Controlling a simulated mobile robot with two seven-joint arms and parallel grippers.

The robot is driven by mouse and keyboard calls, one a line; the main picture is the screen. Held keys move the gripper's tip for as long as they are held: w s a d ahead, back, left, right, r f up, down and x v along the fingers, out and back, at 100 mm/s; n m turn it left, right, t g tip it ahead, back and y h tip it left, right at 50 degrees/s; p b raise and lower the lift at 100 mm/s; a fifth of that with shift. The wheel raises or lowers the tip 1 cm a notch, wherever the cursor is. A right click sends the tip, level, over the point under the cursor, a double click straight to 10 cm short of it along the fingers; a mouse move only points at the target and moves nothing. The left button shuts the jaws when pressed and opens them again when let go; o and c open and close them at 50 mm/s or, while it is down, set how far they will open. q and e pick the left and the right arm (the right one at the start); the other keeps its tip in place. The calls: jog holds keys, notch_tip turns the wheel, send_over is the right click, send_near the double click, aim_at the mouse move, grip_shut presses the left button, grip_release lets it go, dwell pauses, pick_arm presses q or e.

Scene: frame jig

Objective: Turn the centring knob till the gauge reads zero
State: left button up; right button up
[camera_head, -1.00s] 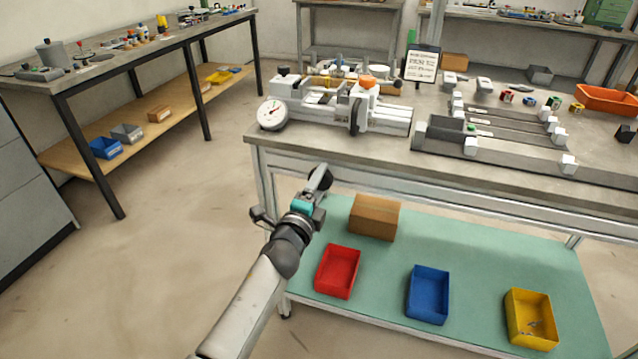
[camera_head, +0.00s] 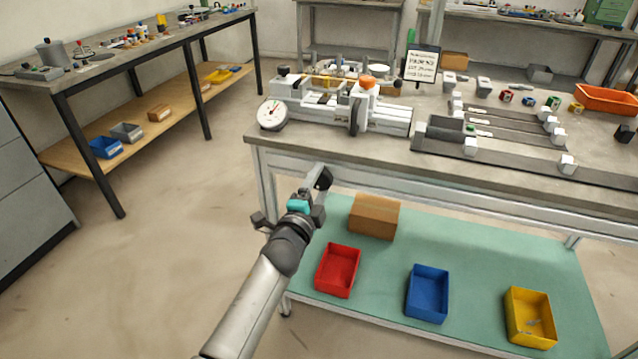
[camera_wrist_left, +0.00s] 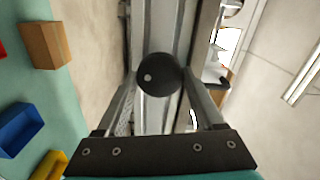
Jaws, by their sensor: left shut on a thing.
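The centring knob (camera_wrist_left: 160,74) is a round black knob with a pale dot left of its middle in the left wrist view. My left gripper (camera_wrist_left: 162,80) is shut on it, one finger on each side. In the head view my left gripper (camera_head: 320,182) is in front of the bench's near edge, left of centre, and largely hides the knob. The gauge (camera_head: 271,115) is a round white dial at the left end of the white and grey jig (camera_head: 385,121). Its needle is too small to read exactly. My right gripper is out of view.
The bench top (camera_head: 390,150) carries a dark handwheel (camera_head: 355,117), a sign (camera_head: 422,64) and a slotted grey fixture (camera_head: 490,133). On the green lower shelf are a cardboard box (camera_head: 374,217) and red (camera_head: 338,270), blue (camera_head: 428,294) and yellow (camera_head: 530,317) bins. Open floor lies left.

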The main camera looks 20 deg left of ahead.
pick_arm(q)
jog(key=o, duration=1.3)
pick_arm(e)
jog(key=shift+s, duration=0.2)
pick_arm(q)
jog(key=shift+s, duration=0.15)
jog(key=shift+s, duration=0.25)
jog(key=shift+s+a+p, duration=0.15)
jog(key=shift+s+p, duration=0.65)
jog(key=shift+s, duration=2.85)
jog(key=shift+s+a+p, duration=0.1)
jog(key=shift+s+p, duration=0.65)
jog(key=shift+s, duration=2.85)
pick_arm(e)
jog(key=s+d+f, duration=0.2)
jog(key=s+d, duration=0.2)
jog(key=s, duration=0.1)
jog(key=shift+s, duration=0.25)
